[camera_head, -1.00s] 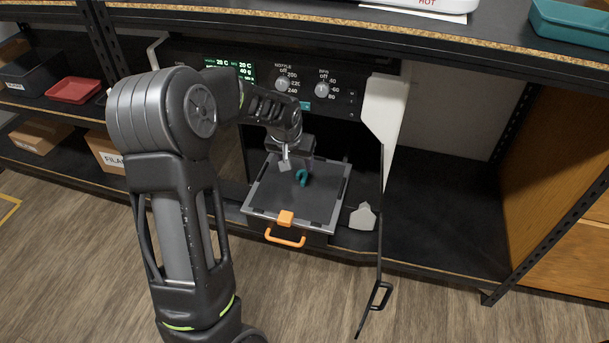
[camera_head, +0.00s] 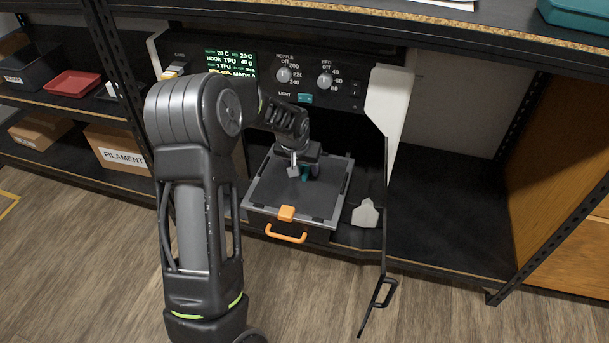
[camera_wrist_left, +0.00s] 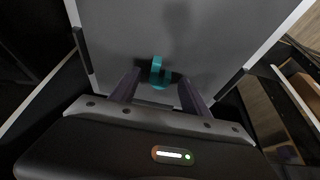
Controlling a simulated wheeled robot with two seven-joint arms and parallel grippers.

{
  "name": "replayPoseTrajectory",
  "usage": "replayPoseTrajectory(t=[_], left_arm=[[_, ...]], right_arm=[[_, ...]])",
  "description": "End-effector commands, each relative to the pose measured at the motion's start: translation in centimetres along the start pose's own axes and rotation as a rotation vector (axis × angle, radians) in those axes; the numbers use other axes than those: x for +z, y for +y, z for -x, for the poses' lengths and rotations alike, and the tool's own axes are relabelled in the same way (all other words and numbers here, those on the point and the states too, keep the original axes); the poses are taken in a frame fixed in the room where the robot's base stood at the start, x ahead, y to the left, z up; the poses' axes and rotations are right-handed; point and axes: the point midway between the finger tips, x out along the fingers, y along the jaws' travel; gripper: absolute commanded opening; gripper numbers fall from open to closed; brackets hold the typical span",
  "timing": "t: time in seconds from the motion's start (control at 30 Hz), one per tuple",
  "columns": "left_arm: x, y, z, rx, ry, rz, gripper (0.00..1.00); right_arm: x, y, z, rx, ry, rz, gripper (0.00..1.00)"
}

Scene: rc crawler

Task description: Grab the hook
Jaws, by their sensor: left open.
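The hook (camera_head: 304,172) is a small teal piece on the dark print plate (camera_head: 262,193) pulled out of the printer. My left gripper (camera_head: 304,172) is over the plate in the head view and partly hides the hook. In the left wrist view the hook (camera_wrist_left: 158,72) lies between the two open fingers of the left gripper (camera_wrist_left: 159,80), near their tips. I cannot tell whether a finger touches it. My right gripper is not in view.
The plate has an orange handle (camera_head: 287,235) at its front. The printer's door (camera_head: 384,210) stands open at the right, with a black handle (camera_head: 384,292). A grey-white piece (camera_head: 366,213) sits between plate and door. The shelf (camera_head: 445,220) to the right is clear.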

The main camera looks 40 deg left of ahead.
Motion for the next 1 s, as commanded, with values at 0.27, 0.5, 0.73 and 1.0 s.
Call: replayPoseTrajectory(t=[0.27,0.5,0.73,1.0], left_arm=[[-0.04,0.06,-0.43,0.001,0.001,-0.001,0.55],[-0.03,0.05,-0.42,0.001,0.000,-0.001,0.55],[-0.03,0.05,-0.41,0.001,0.000,-0.001,0.48],[-0.03,0.05,-0.41,0.001,0.000,-0.001,0.26]], right_arm=[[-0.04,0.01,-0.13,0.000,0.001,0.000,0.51],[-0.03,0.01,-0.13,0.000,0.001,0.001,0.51],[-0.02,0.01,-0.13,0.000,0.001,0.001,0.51],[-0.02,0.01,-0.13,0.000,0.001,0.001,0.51]])
